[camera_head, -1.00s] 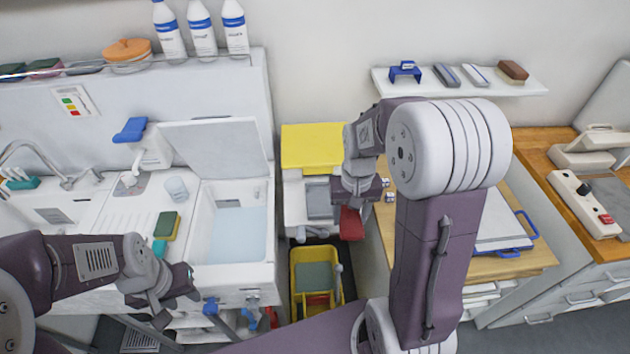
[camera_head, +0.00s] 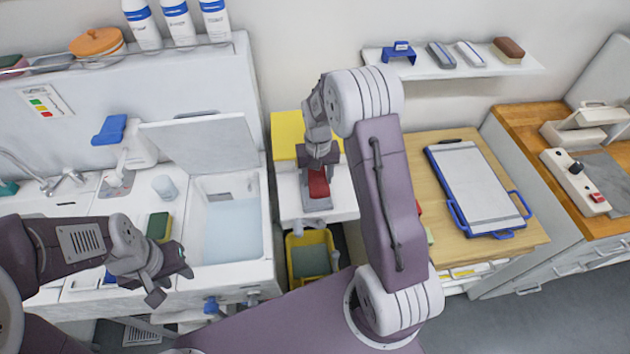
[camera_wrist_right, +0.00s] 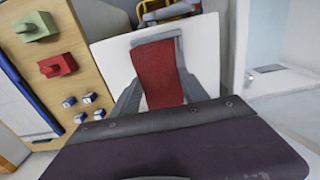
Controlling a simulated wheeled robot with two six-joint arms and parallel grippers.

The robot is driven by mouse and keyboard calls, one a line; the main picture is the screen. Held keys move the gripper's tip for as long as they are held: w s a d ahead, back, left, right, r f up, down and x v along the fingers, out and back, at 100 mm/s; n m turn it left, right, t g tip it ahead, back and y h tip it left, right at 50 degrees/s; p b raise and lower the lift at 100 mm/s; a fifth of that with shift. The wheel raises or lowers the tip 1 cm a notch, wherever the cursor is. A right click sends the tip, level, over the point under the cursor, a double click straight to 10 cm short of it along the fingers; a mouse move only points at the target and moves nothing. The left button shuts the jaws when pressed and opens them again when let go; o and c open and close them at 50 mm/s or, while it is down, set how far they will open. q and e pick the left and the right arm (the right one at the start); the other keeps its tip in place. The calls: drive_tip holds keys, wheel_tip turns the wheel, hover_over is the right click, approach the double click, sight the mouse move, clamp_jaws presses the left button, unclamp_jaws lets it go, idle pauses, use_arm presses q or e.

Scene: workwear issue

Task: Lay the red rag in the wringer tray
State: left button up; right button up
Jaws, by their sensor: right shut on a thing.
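The red rag (camera_head: 318,184) is at the jaws of my right gripper (camera_head: 319,168), over the white stand behind the yellow bucket. The grey wringer tray (camera_head: 318,206) shows just below the rag in the head view. The rag and gripper cover most of it, and I cannot tell whether the rag touches it. My left gripper (camera_head: 170,277) is open and empty in front of the sink counter.
A yellow bucket (camera_head: 294,265) stands below the white stand (camera_head: 343,203). A sink basin (camera_head: 232,230) with a raised lid is to the left. A wooden table (camera_head: 428,165) with a blue-edged clipboard is to the right. The wrist view shows red (camera_wrist_right: 57,65) and green (camera_wrist_right: 35,27) blocks.

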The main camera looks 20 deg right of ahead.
sight(315, 185)
drive_tip(key=shift+w+a+f, duration=0.1)
drive_tip(key=shift+w+f, duration=0.3)
drive_tip(key=shift+w, duration=0.15)
wheel_tip(315, 185, down, 4)
drive_tip(key=shift+r+p, duration=0.25)
drive_tip(key=shift+p, duration=0.4)
drive_tip(key=shift+f, duration=0.25)
drive_tip(key=shift+f, duration=0.1)
drive_tip(key=shift+f, duration=0.15)
drive_tip(key=o, duration=1.5)
